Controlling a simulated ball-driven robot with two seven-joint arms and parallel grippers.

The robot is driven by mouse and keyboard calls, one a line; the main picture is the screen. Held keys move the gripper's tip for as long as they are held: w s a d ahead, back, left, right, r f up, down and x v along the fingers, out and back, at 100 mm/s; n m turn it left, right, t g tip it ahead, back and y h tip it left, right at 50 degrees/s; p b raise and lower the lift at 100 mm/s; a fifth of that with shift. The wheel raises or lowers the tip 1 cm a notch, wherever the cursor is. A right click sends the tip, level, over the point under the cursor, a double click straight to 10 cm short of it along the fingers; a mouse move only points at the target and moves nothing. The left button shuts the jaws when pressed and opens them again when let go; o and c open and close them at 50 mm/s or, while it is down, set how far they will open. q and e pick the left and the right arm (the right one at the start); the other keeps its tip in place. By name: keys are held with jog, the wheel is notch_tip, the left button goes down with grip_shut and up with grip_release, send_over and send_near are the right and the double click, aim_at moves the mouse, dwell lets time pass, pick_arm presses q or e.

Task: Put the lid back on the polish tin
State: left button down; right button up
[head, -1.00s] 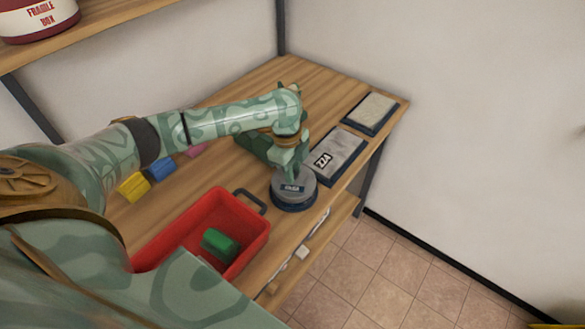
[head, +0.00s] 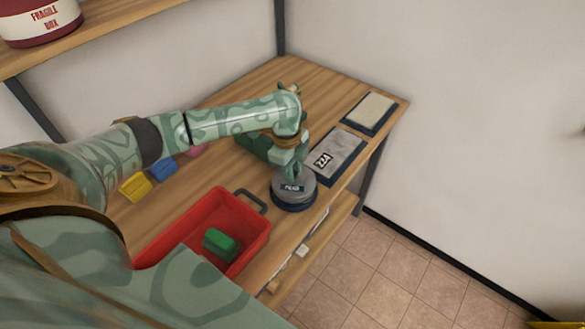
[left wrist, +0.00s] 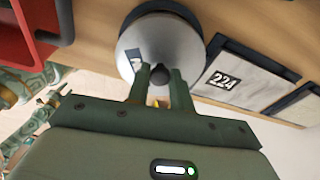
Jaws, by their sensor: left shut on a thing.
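The polish tin (head: 294,207) is a low, round, dark blue tin near the front edge of the wooden bench. Its grey round lid (head: 303,182), with a small dark label, lies over the tin and looks level. I cannot tell whether it is fully seated. My left gripper (head: 292,177) reaches down from above with its fingers at the lid's middle. In the left wrist view the fingertips (left wrist: 160,75) are shut on the dark knob of the lid (left wrist: 185,45).
A red tray (head: 156,232) with a green block (head: 219,242) stands left of the tin. A grey slab marked 224 (head: 337,153) and a paler slab (head: 370,111) lie to the right. Yellow (head: 134,187) and blue (head: 161,168) blocks lie behind the tray.

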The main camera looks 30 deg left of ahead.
pick_arm(q)
jog(key=shift+f+p, duration=0.2)
jog(key=shift+p, duration=0.2)
dwell(0.7)
jog(key=shift+p, duration=0.5)
dwell(0.5)
jog(key=c, duration=0.7)
grip_release()
notch_tip(320, 180, up, 7)
jog(key=p, duration=0.8)
